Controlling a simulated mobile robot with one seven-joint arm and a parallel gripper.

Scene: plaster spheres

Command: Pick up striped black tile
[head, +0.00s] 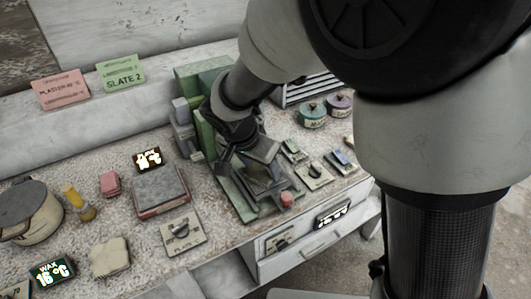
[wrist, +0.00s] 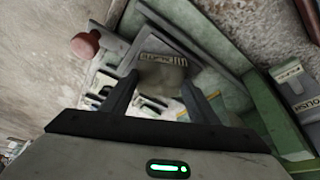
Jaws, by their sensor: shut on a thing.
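My gripper (wrist: 160,95) is seen from behind in the wrist view, its two dark fingers on either side of a dark grey tile (wrist: 163,76). The fingers are shut on this tile. A pale label with dark marks and stripes shows just beyond it; I cannot tell clearly whether the label is on the tile or on the piece behind. In the head view my gripper (head: 248,158) is over the green stand at the middle of the bench. The arm and fingers hide much of what is held there.
The green stand (head: 243,207) has upright parts close around my gripper. A red knob (head: 287,199) is at its front. A grey block (head: 160,190), a pot (head: 30,210) and small labelled plates are to the left. Two round tins (head: 312,114) stand behind right. The bench's front edge is near.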

